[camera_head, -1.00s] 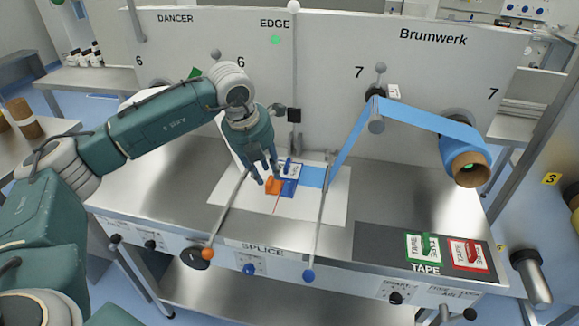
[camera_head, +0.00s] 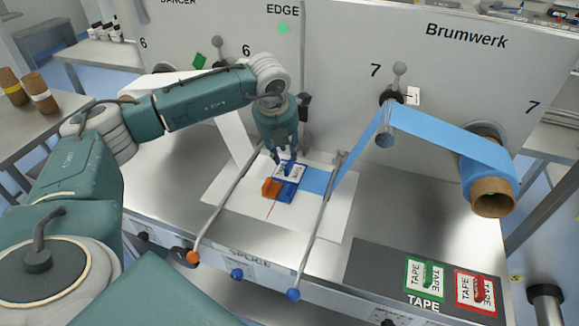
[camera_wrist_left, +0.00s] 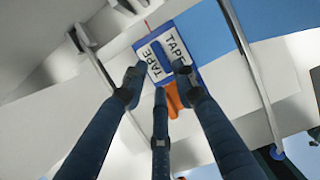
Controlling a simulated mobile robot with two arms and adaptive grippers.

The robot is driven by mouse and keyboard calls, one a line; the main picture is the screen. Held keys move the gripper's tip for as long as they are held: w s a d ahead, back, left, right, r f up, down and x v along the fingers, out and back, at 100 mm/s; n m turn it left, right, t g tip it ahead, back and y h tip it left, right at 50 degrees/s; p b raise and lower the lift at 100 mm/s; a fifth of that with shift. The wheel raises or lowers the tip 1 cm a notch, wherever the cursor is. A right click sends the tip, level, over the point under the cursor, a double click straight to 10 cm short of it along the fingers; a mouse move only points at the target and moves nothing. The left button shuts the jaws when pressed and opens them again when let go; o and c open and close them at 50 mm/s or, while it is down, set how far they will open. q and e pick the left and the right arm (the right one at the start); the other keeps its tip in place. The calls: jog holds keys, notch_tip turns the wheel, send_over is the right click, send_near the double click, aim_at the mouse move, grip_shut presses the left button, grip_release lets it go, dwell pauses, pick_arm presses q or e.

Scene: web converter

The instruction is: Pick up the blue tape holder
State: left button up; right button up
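The blue tape holder (camera_head: 285,192), with a white TAPE label and a blue grip on top, lies on the white sheet (camera_head: 237,190) at the splice table. An orange piece (camera_head: 270,187) is against its left side. In the left wrist view the holder (camera_wrist_left: 148,72) lies beyond the fingertips. My left gripper (camera_head: 283,158) points down right over the holder. Its fingers (camera_wrist_left: 158,74) are spread apart with nothing visibly clamped between them. Whether they touch the holder I cannot tell. My right gripper is not in view.
Two metal bars cross the sheet, an orange-knobbed one (camera_head: 222,217) left and a blue-knobbed one (camera_head: 320,227) right. A blue web (camera_head: 430,128) runs to a roll at the right. Green (camera_head: 425,279) and red (camera_head: 475,292) tape holders lie on the dark mat at front right.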

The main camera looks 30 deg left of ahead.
aim_at(288, 163)
pick_arm(q)
jog(key=shift+w+f, duration=0.15)
jog(key=shift+f, duration=0.15)
jog(key=shift+w+f+p, duration=0.2)
jog(key=shift+f+p, duration=0.1)
jog(key=shift+p, duration=0.05)
jog(key=p+x, duration=0.2)
jog(key=x, duration=0.1)
jog(key=shift+w+f, duration=0.2)
jog(key=shift+f, duration=0.1)
jog(key=shift+w+a+f, duration=0.1)
jog(key=shift+a+f, duration=0.05)
jog(key=shift+f, duration=0.35)
grip_shut()
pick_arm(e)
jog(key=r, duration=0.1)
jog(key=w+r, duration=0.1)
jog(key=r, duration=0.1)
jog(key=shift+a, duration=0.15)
